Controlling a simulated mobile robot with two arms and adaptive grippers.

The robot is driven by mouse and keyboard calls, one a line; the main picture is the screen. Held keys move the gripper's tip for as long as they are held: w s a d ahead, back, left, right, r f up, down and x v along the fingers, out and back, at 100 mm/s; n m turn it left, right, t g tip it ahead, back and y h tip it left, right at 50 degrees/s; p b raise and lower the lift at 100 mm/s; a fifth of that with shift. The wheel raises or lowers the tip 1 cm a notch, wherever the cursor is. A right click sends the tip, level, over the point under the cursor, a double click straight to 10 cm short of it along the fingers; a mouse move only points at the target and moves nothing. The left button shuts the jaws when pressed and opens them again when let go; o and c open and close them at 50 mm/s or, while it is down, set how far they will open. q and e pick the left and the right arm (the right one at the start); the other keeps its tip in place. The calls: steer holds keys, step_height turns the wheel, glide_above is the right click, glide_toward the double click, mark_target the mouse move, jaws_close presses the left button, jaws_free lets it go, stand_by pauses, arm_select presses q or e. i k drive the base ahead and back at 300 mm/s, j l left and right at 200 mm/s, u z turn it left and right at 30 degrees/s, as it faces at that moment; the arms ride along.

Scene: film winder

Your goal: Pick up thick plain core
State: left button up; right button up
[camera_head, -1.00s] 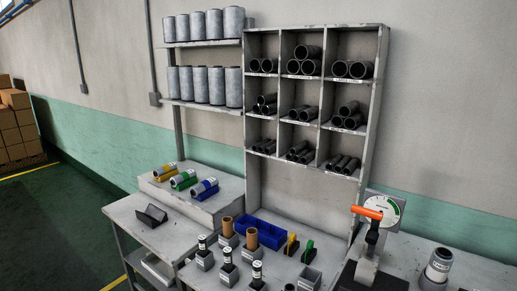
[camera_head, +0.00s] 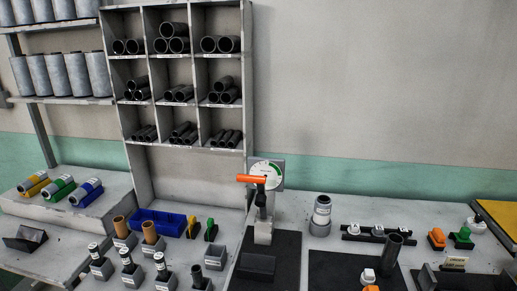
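Dark hollow cores lie in the cubbies of a grey shelf rack (camera_head: 247,80), open ends facing out. The widest are in the top row: a left group (camera_head: 128,46), a middle stack of three (camera_head: 172,44) and a right group (camera_head: 220,44). Thinner ones fill the middle row (camera_head: 178,93) and the bottom row (camera_head: 183,133). A dark tube (camera_head: 391,252) also stands upright on the bench at the right. The cubby labels are too small to read, so I cannot tell which core is the plain thick one. Neither gripper is in view.
An orange-handled device with a dial (camera_head: 266,175) stands on the bench in front of the rack. A blue bin (camera_head: 158,222), brown cores in holders (camera_head: 151,232) and small canisters (camera_head: 161,263) crowd the left. A grey cylinder (camera_head: 321,212) stands right of the dial.

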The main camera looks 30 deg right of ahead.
mark_target(394, 241)
steer(key=z, duration=1.85)
